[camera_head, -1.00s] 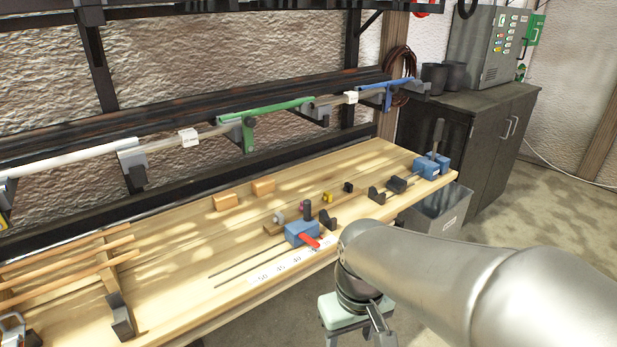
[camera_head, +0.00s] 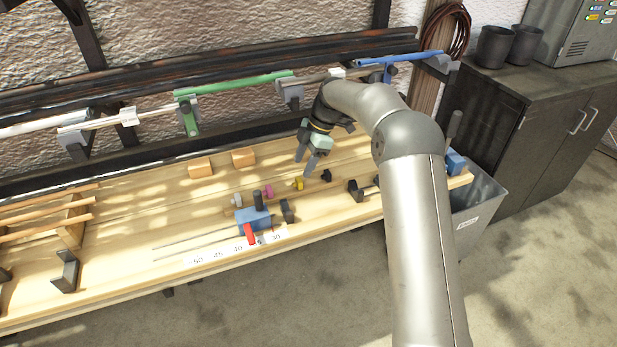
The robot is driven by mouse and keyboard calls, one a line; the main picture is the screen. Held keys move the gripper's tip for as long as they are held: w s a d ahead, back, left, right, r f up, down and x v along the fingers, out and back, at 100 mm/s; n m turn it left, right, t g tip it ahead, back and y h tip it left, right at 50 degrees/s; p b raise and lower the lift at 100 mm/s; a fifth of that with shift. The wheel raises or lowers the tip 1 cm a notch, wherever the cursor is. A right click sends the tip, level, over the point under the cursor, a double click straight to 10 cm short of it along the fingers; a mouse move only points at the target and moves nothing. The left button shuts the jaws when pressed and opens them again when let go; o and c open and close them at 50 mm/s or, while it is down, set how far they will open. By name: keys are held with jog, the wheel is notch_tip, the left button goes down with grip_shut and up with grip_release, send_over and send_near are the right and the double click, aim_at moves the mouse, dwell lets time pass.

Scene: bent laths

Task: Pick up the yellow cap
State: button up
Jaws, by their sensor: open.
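The yellow cap (camera_head: 298,184) is a small piece on the wooden workbench (camera_head: 150,215), between a pink piece and a black piece. My gripper (camera_head: 305,164) hangs over the bench, pointing down, with its fingers apart and nothing seen between them. Its fingertips are just above and behind the yellow cap in the picture. I cannot tell the exact height gap. The cap shows clear of the fingers.
A pink piece (camera_head: 268,192) and a black piece (camera_head: 326,175) lie close to the cap. A blue clamp block (camera_head: 252,219) with a red lever (camera_head: 249,234) stands in front. Two wooden blocks (camera_head: 244,157) lie behind. A rail with a green bar (camera_head: 235,86) runs above the bench.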

aim_at(294, 183)
jog(key=p+x, duration=0.2)
jog(key=x, duration=0.4)
jog(key=shift+s+a+f, duration=0.15)
jog(key=shift+a+f, duration=0.15)
jog(key=c, duration=1)
